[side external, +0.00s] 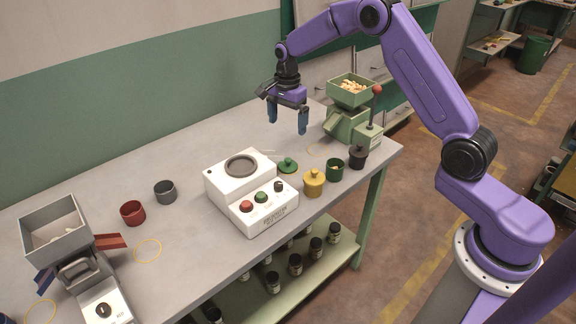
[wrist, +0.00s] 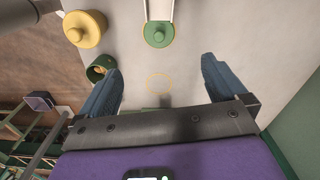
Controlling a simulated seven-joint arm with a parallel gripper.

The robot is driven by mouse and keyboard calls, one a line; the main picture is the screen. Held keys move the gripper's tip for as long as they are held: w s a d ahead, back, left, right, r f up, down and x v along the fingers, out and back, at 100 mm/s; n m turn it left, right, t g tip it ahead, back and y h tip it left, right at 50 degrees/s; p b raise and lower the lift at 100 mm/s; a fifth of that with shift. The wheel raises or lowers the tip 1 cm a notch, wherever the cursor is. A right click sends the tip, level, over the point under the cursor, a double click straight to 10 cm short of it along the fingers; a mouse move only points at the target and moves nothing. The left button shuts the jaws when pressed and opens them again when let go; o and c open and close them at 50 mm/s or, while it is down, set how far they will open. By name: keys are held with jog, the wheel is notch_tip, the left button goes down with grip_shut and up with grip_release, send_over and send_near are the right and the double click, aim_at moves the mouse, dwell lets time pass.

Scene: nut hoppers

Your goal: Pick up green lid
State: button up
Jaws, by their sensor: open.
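The green lid (side external: 288,166) is a small round disc with a knob. It lies on the grey table, behind and right of the white machine in the side view. It also shows at the top middle of the wrist view (wrist: 158,34). My gripper (side external: 288,124) is open and empty, with its blue fingers pointing down above the table, beyond the lid in the side view. In the wrist view the lid sits ahead of the gap between the fingertips (wrist: 160,66). A green cup (side external: 335,170) without a lid stands nearby with something pale inside; it shows beside the left finger (wrist: 100,70).
The white machine (side external: 238,196) with buttons is close to the lid. A green hopper (side external: 350,97) stands right of my gripper. The table behind the white machine is clear.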

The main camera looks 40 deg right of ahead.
aim_at(288, 159)
notch_tip(288, 159, down, 14)
jog(key=shift+s+f, duration=0.1)
jog(key=shift+f, duration=0.15)
dwell(0.4)
jog(key=c, duration=1.1)
